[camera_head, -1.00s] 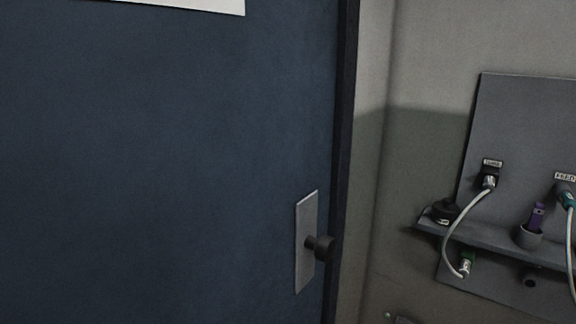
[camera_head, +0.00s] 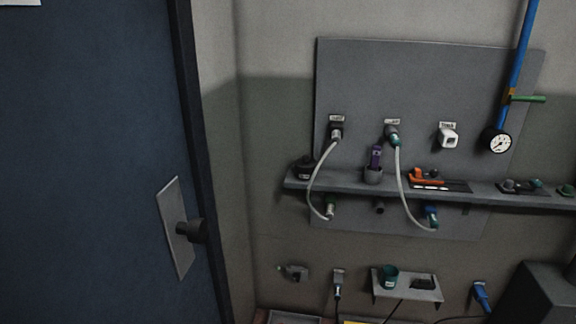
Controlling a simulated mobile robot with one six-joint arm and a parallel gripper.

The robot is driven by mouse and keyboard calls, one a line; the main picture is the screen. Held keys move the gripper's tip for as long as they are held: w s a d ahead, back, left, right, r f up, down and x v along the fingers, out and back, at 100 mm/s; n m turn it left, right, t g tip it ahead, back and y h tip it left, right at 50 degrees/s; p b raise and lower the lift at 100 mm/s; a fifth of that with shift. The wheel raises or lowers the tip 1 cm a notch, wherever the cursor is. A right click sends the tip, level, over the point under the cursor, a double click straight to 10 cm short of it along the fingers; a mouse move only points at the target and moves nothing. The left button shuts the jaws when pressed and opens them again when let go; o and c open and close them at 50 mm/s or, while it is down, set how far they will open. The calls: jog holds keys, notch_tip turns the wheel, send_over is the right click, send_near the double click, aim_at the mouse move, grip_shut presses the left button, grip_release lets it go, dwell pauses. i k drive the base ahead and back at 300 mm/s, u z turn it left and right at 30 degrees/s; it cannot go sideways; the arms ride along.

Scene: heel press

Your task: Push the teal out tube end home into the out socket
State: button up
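A grey panel (camera_head: 360,75) on the wall carries labelled sockets along its upper part. A pale tube with a teal end (camera_head: 392,138) hangs from the middle socket and curves down to a blue and teal fitting (camera_head: 431,215) below the shelf. The labels are too small to read, so I cannot tell which is the out socket or how deep any end sits. My gripper is not in view.
A grey shelf (camera_head: 480,197) juts from the panel with a purple item in a cup (camera_head: 373,174) and orange tools (camera_head: 428,176). A blue pipe with a gauge (camera_head: 499,142) is at right. A dark blue door (camera_head: 80,160) with a knob fills the left.

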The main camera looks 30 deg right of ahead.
aim_at(434, 224)
jog(key=u, duration=1.55)
jog(key=k, duration=0.1)
jog(key=z, duration=3.35)
jog(key=k, duration=0.6)
jog(key=u, duration=0.1)
jog(key=i, duration=0.55)
jog(key=z, duration=0.05)
